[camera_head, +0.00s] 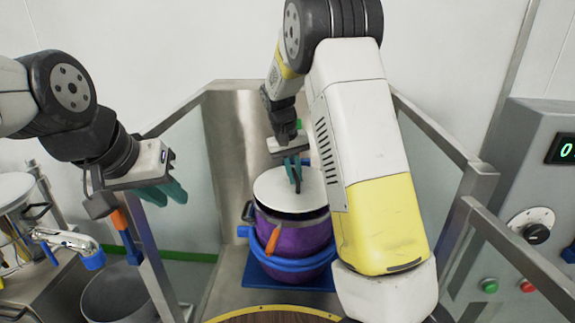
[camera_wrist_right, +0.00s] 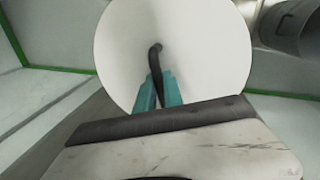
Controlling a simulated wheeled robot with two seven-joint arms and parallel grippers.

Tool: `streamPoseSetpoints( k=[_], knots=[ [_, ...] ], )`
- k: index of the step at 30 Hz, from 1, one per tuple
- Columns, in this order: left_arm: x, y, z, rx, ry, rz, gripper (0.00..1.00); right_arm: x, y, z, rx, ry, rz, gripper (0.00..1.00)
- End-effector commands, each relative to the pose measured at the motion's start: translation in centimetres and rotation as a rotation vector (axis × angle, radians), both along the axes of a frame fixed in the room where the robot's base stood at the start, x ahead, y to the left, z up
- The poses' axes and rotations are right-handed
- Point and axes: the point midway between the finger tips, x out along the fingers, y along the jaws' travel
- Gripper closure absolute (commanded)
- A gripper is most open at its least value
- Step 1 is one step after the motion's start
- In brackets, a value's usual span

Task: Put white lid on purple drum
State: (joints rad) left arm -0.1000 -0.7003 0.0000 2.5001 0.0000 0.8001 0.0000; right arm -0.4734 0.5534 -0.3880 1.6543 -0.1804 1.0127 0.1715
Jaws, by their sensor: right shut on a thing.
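The white lid (camera_head: 272,190) is a round disc with a dark handle (camera_wrist_right: 155,58). My right gripper (camera_head: 293,176) is shut on that handle from above, and the lid fills the upper middle of the right wrist view (camera_wrist_right: 205,50). The purple drum (camera_head: 293,238) stands upright below the lid, with blue bands and an orange latch. The lid is over the drum's mouth; a dark band shows under its front edge, and I cannot tell whether it touches the rim. My left gripper (camera_head: 170,194) is open and empty, left of the drum.
The drum stands on a blue base (camera_head: 275,281) inside a metal enclosure with clear side panels (camera_head: 430,145). A control box with a dial (camera_head: 537,233) is at the right. A steel vessel (camera_head: 120,292) and a clamp fitting (camera_head: 65,239) are at the lower left.

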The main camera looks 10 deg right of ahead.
Motion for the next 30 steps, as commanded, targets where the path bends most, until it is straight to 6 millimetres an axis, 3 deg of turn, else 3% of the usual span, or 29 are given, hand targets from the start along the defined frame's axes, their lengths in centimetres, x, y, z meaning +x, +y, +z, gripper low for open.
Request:
streamPoseSetpoints(
  k=[30],
  knots=[
    [0.01,0.00,-0.01,0.000,0.000,0.000,0.76,-0.07,0.00,-0.81,0.000,-0.001,0.000,1.00]
  ],
)
